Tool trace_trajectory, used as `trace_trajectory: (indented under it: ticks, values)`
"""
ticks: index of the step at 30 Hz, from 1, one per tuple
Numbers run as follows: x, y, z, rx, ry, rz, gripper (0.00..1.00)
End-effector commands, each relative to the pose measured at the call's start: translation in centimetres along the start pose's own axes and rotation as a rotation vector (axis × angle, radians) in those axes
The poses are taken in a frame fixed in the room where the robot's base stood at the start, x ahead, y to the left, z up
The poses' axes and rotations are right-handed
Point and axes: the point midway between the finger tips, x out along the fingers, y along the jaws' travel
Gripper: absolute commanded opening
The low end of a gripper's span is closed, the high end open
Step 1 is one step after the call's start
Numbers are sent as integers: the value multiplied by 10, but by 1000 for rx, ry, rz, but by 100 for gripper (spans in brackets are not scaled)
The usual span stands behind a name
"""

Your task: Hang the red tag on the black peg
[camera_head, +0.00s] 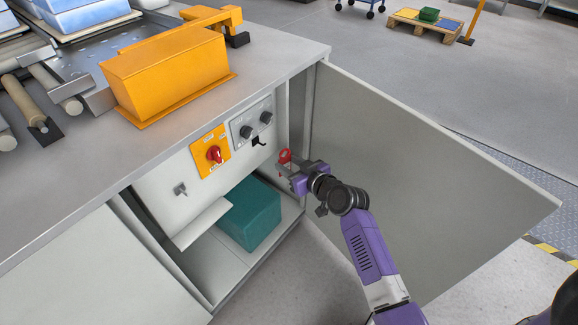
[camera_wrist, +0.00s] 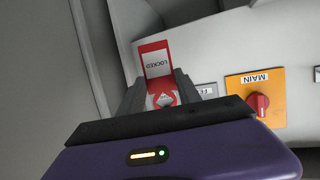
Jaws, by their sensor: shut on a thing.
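My gripper (camera_head: 286,171) is shut on the red tag (camera_head: 285,156) in front of the open cabinet. In the wrist view my gripper (camera_wrist: 159,92) has the tag (camera_wrist: 155,58) between its fingers, and the white panel reading LOCKED appears upside down beyond the fingertips. The black peg (camera_head: 259,141) sticks out below the grey knob panel, to the left of the tag in the head view. The tag is apart from the peg in the picture. I cannot make out the peg in the wrist view.
The orange MAIN plate with its red rotary switch (camera_head: 214,154) is left of the peg. The open cabinet door (camera_head: 430,175) stands to the right of my gripper. A teal box (camera_head: 250,214) sits on the cabinet floor. A grey key-like switch (camera_head: 180,189) is further left.

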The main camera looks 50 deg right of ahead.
Motion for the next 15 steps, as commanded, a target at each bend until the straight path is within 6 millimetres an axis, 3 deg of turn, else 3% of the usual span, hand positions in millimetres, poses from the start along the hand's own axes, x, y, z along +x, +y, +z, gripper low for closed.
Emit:
trace_trajectory:
  ticks: [15]
  values:
    - [18, -6, -4, -2, 5, -10, 2]
